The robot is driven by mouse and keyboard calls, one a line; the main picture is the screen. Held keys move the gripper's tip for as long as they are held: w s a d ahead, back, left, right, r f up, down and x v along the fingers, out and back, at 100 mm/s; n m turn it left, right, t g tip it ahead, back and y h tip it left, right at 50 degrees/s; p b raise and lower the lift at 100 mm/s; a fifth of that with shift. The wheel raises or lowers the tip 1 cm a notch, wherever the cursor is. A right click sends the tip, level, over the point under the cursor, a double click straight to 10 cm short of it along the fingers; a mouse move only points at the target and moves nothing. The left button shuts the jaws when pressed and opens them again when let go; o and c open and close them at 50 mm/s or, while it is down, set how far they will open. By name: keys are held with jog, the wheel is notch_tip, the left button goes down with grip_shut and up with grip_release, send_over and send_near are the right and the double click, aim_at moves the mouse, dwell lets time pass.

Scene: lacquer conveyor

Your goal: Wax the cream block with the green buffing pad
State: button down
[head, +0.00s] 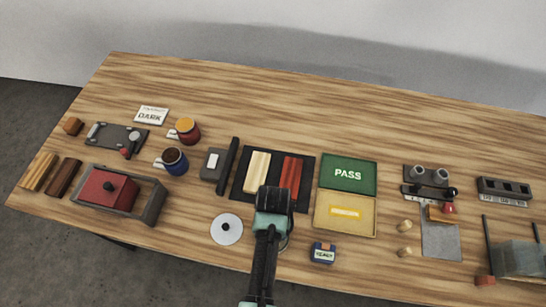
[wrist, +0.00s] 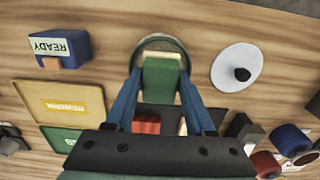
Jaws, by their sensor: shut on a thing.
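The cream block (head: 257,171) lies on a black mat (head: 240,198), left of a red block (head: 291,172). Both blocks show partly past my gripper in the wrist view, the red one (wrist: 146,125) beside the cream one (wrist: 182,127). My gripper (wrist: 160,78) is shut on the green buffing pad (wrist: 158,88), which has a pale end. The pad is over a round, rimmed dish (wrist: 177,42); I cannot tell whether they touch. In the head view my arm hides the pad and most of the dish.
A white disc with a black knob (head: 226,230) lies left of the dish. A blue READY box (head: 322,253) is to the right. Green PASS (head: 348,159) and yellow (head: 325,225) trays lie right of the mat. Mugs (head: 187,131) stand to the left. The table's back is clear.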

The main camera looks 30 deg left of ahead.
jog(key=shift+r+p, duration=2.25)
jog(key=shift+r, duration=0.25)
